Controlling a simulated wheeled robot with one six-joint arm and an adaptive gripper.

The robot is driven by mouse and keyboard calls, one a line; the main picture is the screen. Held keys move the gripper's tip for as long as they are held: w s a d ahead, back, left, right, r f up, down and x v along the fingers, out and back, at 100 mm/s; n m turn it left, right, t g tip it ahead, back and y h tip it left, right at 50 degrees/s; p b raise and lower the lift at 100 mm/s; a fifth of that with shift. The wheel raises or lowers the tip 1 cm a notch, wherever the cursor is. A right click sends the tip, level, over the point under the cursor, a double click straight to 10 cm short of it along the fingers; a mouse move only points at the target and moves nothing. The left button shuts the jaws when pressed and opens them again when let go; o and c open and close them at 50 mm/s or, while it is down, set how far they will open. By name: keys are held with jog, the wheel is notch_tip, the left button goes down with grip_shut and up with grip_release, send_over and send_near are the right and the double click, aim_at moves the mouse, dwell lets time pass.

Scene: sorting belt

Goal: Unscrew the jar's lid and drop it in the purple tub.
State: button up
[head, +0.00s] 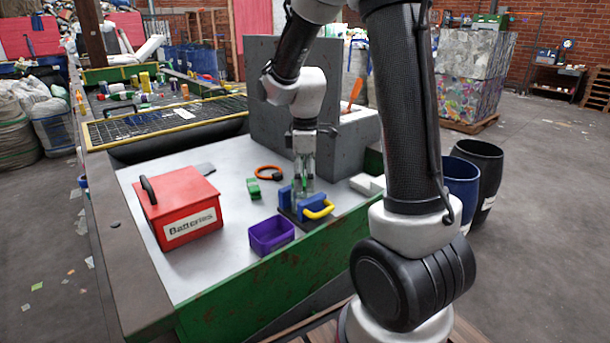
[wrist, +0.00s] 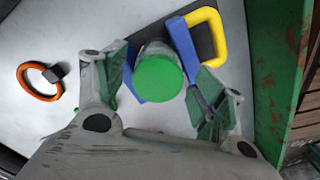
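The jar's round green lid (wrist: 158,78) faces the wrist camera, with a little of the clear jar (wrist: 155,48) showing behind it. The jar stands between the blue jaws (wrist: 181,45) of a clamp with a yellow handle (wrist: 214,35), which also shows in the head view (head: 319,211). My gripper (head: 304,178) points down over the jar in the head view. In the wrist view its fingers (wrist: 162,80) are spread on either side of the lid, with gaps between. The purple tub (head: 271,247) stands on the table, left of and nearer than the clamp.
A red batteries box (head: 180,225) stands at the table's left. An orange ring (head: 268,173) and a small green item (head: 254,188) lie behind the tub. A grey wall block (head: 270,95) rises behind. The table (head: 205,275) is clear between box and tub.

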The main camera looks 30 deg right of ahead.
jog(key=c, duration=0.7)
jog(key=shift+f, duration=0.1)
jog(key=n, duration=0.4)
jog(key=shift+s+n, duration=0.1)
jog(key=shift+n, duration=0.7)
jog(key=shift+f, duration=0.1)
jog(key=shift+n, duration=1.1)
jog(key=n, duration=0.3)
jog(key=shift+n, duration=0.3)
